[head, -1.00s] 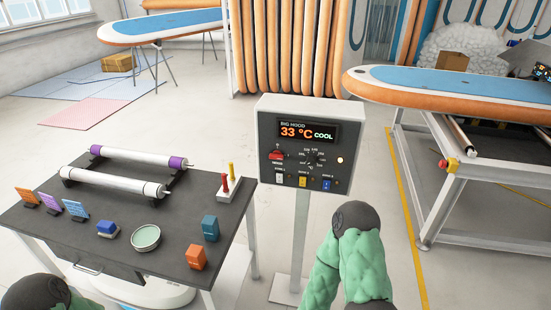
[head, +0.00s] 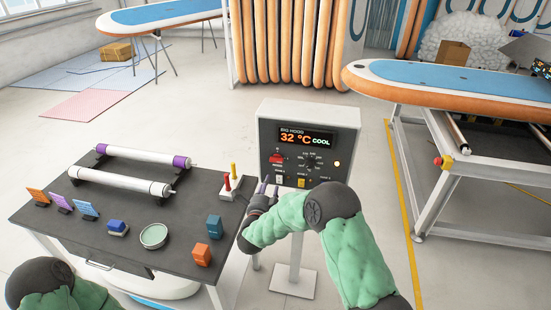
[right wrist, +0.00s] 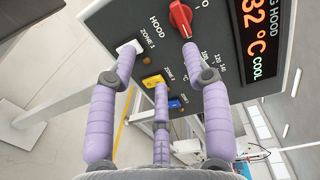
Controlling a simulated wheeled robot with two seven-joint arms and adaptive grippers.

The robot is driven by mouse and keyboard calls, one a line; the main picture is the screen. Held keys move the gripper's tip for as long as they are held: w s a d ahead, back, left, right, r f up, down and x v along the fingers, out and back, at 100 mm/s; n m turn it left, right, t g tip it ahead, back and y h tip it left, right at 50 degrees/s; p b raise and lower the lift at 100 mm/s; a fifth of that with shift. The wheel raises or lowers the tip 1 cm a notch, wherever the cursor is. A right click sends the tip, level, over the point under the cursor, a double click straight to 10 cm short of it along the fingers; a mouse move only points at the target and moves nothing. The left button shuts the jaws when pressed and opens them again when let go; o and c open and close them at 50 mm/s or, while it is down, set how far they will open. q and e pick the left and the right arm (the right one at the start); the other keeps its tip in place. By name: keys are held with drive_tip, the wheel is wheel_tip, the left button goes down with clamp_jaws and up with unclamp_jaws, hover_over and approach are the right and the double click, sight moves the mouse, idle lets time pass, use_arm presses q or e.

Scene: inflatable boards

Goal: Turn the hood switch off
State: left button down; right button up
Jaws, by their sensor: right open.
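The big hood control box (head: 308,122) stands on a post, with a dark front panel and a display (head: 306,138) reading 32 °C COOL. The red hood switch (head: 276,158) is at the panel's left; in the right wrist view the red switch (right wrist: 181,19) is at the top, its pointer slanting. My right gripper (head: 264,191) is in front of the box's lower left. In the right wrist view my right gripper (right wrist: 160,52) has its purple fingers spread and empty, with the right fingertip just below the switch; contact cannot be told. My left gripper is out of view.
White zone 1 (right wrist: 130,47), yellow zone 2 (right wrist: 152,80) and blue (right wrist: 175,103) switches lie close by the fingers. A dark table (head: 120,232) with rollers and small blocks stands left. A board on a frame (head: 460,92) stands right.

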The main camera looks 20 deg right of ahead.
sight(277, 159)
drive_tip(key=w+d+r+m, duration=0.1)
drive_tip(key=w+d+r, duration=0.1)
drive_tip(key=w+d, duration=0.4)
drive_tip(key=w, duration=0.3)
drive_tip(key=shift+w+h+b, duration=0.2)
drive_tip(key=shift+h+b, duration=0.1)
drive_tip(key=shift+h, duration=0.1)
drive_tip(key=c, duration=0.9)
